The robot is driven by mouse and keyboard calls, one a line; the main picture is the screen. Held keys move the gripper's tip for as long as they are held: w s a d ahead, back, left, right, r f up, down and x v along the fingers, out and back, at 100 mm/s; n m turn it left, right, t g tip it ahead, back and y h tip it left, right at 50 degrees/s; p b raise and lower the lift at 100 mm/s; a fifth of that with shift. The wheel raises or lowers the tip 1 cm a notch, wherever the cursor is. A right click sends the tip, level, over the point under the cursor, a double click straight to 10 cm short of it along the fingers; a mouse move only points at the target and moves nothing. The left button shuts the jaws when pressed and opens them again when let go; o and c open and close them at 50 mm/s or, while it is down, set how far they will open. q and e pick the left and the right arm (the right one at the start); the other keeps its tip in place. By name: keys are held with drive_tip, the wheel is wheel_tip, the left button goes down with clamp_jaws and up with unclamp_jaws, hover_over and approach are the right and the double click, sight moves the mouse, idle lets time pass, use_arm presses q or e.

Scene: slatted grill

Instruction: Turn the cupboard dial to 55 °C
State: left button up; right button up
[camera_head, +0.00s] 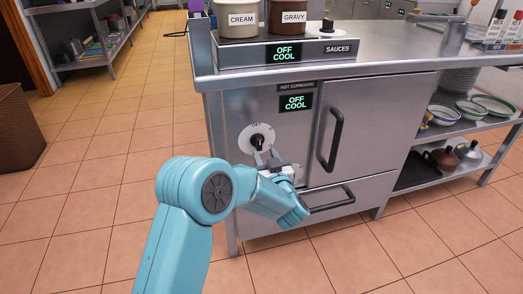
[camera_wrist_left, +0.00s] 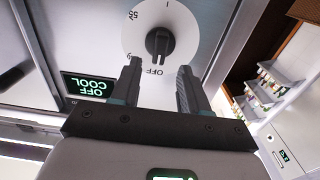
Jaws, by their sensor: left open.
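The cupboard dial is a round white plate with a black knob (camera_head: 257,140) on the front of the steel hot cupboard (camera_head: 226,105). My left gripper (camera_head: 266,157) is just below and in front of the knob in the head view. In the left wrist view the knob (camera_wrist_left: 160,42) lies beyond the open fingertips (camera_wrist_left: 160,68), roughly centred between them; nothing is held. The knob's narrow end points at OFF. The cupboard display (camera_head: 296,102) reads OFF COOL. The display also shows in the left wrist view (camera_wrist_left: 87,86). My right gripper is not in view.
The cupboard door handle (camera_head: 336,138) and drawer handle (camera_head: 332,203) stick out right of the dial. Above, a sauces unit holds the cream (camera_head: 240,20) and gravy (camera_head: 293,18) pots. Open tiled floor (camera_head: 90,180) lies to the left.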

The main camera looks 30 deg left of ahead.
sight(260, 145)
use_arm(q)
drive_tip(key=b+x, duration=0.1)
drive_tip(key=x, duration=0.5)
clamp_jaws()
